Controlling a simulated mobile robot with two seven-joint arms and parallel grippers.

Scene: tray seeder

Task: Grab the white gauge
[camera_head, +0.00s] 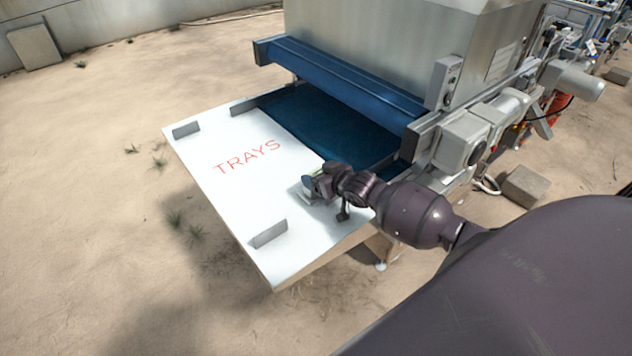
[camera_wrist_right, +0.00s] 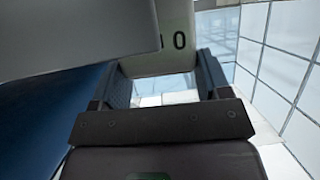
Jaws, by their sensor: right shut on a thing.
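My right gripper (camera_head: 309,186) is low over the white board, near its right side. In the right wrist view its two dark fingers (camera_wrist_right: 165,88) stand on either side of a pale, off-white piece with dark digits, which I take as the white gauge (camera_wrist_right: 152,58). The gripper is shut on it. In the head view the gauge is too small and too covered by the gripper to make out clearly. My left gripper is not in view.
The white board (camera_head: 205,196) marked "TRAYS" has small grey upright tabs (camera_head: 269,233). Behind it are a dark blue belt (camera_head: 318,125) and a metal machine (camera_head: 385,45) with a blue bar (camera_head: 340,80). A grey block (camera_head: 525,186) lies on the sandy ground at right.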

